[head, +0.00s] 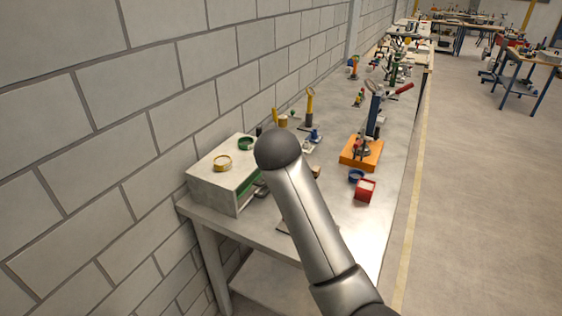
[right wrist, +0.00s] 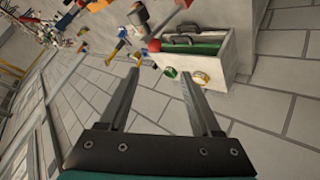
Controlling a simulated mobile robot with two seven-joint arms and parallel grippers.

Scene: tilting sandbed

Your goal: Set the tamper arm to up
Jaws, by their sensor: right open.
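In the head view, an orange base (head: 352,157) carries a dark blue upright (head: 374,112) near the right edge of the bench. A red-handled lever (head: 404,87) slopes up to the right beside the top of the upright. It looks like the tamper arm, but whether it joins the upright is too small to tell. My right gripper (right wrist: 159,73) is open and empty in the right wrist view, fingers wide apart. It is hidden in the head view, where one of my arm links covers the middle of the bench. My left gripper is not in view.
A pale box (head: 212,187) with green inside stands at the near left against the block wall. A red container (head: 365,190) and a blue ring (head: 356,175) sit before the orange base. Several small tools stand behind. The aisle floor (head: 470,200) at right is clear.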

